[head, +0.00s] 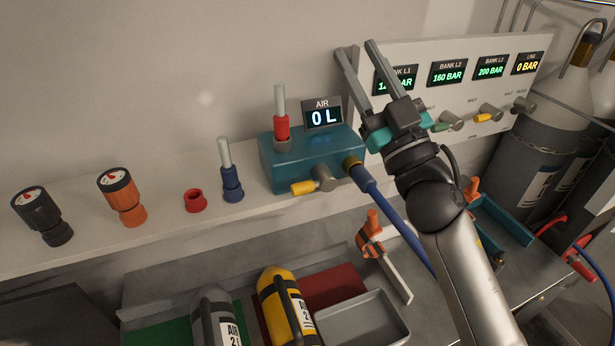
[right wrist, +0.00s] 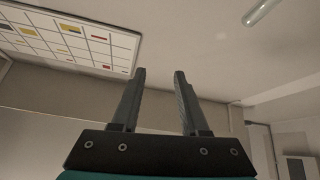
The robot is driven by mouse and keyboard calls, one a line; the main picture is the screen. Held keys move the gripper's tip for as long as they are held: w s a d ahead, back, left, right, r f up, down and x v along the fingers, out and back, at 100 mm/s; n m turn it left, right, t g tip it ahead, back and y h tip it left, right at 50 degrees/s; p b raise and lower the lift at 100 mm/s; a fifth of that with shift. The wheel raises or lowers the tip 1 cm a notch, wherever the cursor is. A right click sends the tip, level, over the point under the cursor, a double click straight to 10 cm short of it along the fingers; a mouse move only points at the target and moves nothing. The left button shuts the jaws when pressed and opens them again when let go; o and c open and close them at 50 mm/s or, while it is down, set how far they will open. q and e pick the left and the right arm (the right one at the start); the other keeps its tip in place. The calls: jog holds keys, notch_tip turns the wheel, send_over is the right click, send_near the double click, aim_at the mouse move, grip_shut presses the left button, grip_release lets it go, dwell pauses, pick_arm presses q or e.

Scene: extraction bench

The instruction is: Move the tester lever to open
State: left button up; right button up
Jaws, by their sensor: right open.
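The tester is a teal box (head: 322,153) on the pale shelf, with a display (head: 322,115) reading AIR 0 L. Its yellow lever (head: 303,187) sticks out to the left from a grey knob (head: 325,178) on the box's front. My right gripper (head: 355,47) is open and empty, raised above and to the right of the tester, fingers pointing up. It touches nothing in view. In the right wrist view its two fingers (right wrist: 160,73) stand apart with nothing between them. My left gripper is not in view.
A blue hose (head: 390,205) runs from the tester's right side behind my right arm. Red (head: 282,128) and blue (head: 231,183) fittings hold clear tubes. A bank panel (head: 440,95) with several levers stands right. Yellow (head: 283,290) and grey cylinders lie below the shelf.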

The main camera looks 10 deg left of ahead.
jog(key=s+a+r+n+g+y, duration=0.4)
jog(key=a+n+g+y, duration=0.35)
jog(key=n+g, duration=0.4)
jog(key=n+g+h, duration=0.3)
jog(key=g+h, duration=0.5)
jog(key=h, duration=1.1)
send_near(305, 183)
jog(key=shift+m+y, duration=0.25)
jog(key=p+x, duration=0.2)
jog(key=x, duration=0.7)
jog(key=shift+d+f, duration=0.15)
jog(key=shift+f, duration=0.05)
grip_shut()
